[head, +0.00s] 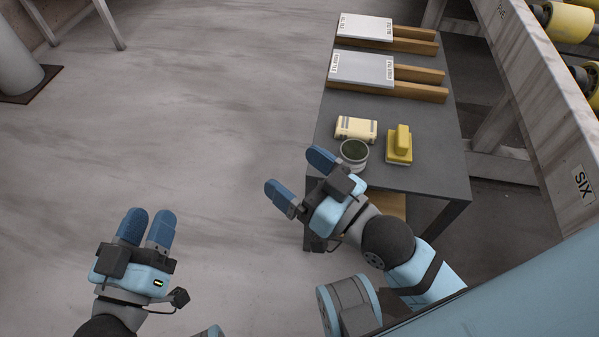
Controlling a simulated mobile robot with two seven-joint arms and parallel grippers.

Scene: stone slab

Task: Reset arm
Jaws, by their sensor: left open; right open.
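My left gripper (147,227) is at the lower left of the head view, over bare floor. Its two blue fingers point up the picture with a narrow gap between them, and it holds nothing. My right gripper (301,171) is near the left front corner of the dark table. Its blue fingers are spread wide and nothing is between them. One fingertip is close to the round tin; I cannot tell if they touch.
The dark table (435,130) bears a round tin (354,152), a cream block (356,128), a yellow-handled tool (399,146) and two pale slabs (362,69) (365,28) on wooden strips. A frame with yellow rollers (568,22) stands right.

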